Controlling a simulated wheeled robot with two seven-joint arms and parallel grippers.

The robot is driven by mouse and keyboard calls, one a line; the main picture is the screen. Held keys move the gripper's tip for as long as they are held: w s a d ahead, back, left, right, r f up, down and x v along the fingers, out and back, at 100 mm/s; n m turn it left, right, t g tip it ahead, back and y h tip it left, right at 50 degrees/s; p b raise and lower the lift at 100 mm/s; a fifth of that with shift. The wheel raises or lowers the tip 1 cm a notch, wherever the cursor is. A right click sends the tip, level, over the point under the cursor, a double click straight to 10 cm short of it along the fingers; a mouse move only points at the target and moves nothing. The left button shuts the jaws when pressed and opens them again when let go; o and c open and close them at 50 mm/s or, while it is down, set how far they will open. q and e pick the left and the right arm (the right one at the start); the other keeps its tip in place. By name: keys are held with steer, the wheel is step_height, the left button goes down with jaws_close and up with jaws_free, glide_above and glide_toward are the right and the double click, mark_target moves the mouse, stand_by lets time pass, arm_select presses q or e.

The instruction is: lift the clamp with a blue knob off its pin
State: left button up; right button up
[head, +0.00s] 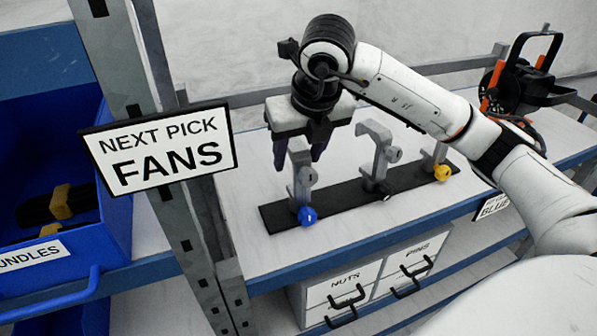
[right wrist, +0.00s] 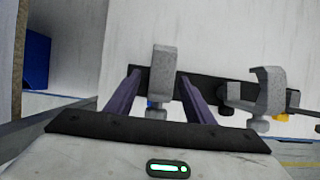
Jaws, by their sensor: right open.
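The clamp with the blue knob (head: 301,180) is grey and stands upright at the left end of a black strip (head: 345,205) on the shelf. Its blue knob is at the bottom front. My right gripper (head: 300,158) is open above and around the upper part of this clamp. In the right wrist view the clamp (right wrist: 161,75) lies between the two purple fingers (right wrist: 158,95), with gaps on both sides. A bit of blue shows beside the left finger. The pin is hidden. My left gripper is in neither view.
A grey clamp with a dark knob (head: 377,150) and one with a yellow knob (head: 436,160) stand to the right on the strip. A post with a "NEXT PICK FANS" sign (head: 160,148) and a blue bin (head: 115,235) are at left. A cable reel (head: 520,75) is at back right.

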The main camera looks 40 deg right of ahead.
steer(key=x, duration=0.3)
steer(key=shift+f, duration=0.4)
steer(key=shift+w+f, duration=0.1)
steer(key=shift+f, duration=0.15)
steer(key=shift+c, duration=0.6)
steer(key=c, duration=1.1)
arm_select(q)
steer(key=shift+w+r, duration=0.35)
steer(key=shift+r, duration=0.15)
arm_select(e)
steer(key=shift+r, duration=0.1)
steer(key=shift+r, duration=0.15)
step_height(320, 180, up, 10)
steer(key=shift+f, duration=0.15)
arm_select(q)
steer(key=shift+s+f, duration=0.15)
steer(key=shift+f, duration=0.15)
